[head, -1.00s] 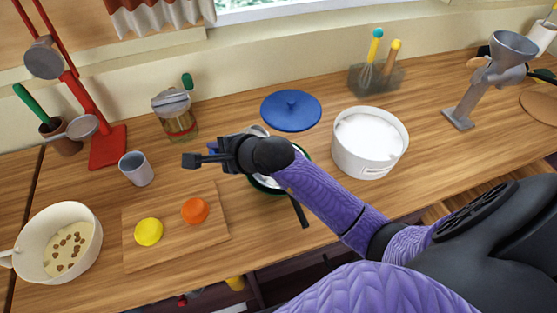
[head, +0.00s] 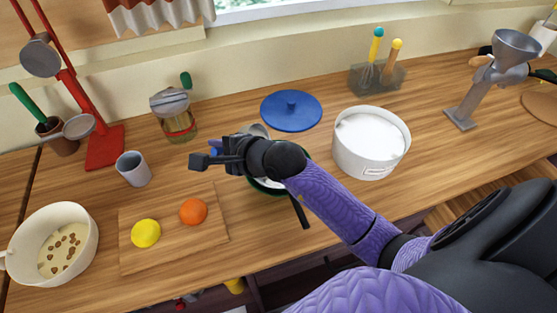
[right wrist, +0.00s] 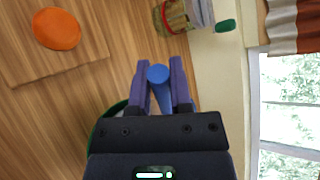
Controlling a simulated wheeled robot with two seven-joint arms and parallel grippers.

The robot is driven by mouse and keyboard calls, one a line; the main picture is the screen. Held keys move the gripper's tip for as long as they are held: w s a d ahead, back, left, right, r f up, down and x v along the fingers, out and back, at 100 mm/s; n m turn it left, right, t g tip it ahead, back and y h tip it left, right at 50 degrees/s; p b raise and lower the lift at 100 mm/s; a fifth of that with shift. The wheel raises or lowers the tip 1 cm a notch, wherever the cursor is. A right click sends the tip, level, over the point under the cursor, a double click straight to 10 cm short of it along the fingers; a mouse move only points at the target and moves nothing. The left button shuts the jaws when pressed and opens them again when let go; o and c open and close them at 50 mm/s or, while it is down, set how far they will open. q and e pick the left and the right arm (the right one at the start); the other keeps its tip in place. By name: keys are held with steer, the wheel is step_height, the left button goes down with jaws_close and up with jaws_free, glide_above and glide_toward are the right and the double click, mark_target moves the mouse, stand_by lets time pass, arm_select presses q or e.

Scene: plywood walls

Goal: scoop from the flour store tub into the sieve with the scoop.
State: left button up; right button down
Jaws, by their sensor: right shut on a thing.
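My right gripper (head: 207,157) is shut on the blue handle of the scoop (right wrist: 158,75), which shows between its fingers in the right wrist view. A grey metal part behind the wrist in the head view looks like the scoop's bowl; its contents cannot be told. The gripper is above a dark green-rimmed round vessel with white inside and a dark handle, seemingly the sieve (head: 299,211), mostly hidden by my arm. The white flour store tub (head: 372,166) stands open to its right, full of white flour (head: 371,133). My left gripper is not in view.
A blue lid (head: 291,110) lies behind the sieve. A cutting board (head: 185,243) with a lemon and an orange, a grey cup (head: 134,169) and a cream bowl (head: 80,220) are to the left. A glass jar (head: 178,124) stands behind. A grinder (head: 466,107) stands far right.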

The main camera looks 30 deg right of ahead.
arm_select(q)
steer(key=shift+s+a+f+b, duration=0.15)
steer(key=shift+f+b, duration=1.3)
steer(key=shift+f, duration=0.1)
arm_select(e)
steer(key=shift+s+d+r+t+y, duration=0.35)
steer(key=shift+s+t, duration=0.2)
steer(key=shift+t, duration=0.35)
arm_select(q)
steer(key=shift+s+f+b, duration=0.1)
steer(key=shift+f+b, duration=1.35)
arm_select(e)
steer(key=shift+s+d+r+t+y, duration=0.1)
steer(key=shift+s+d+t+y, duration=0.3)
steer(key=shift+t, duration=0.2)
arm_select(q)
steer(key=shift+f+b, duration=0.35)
arm_select(e)
steer(key=shift+s, duration=0.15)
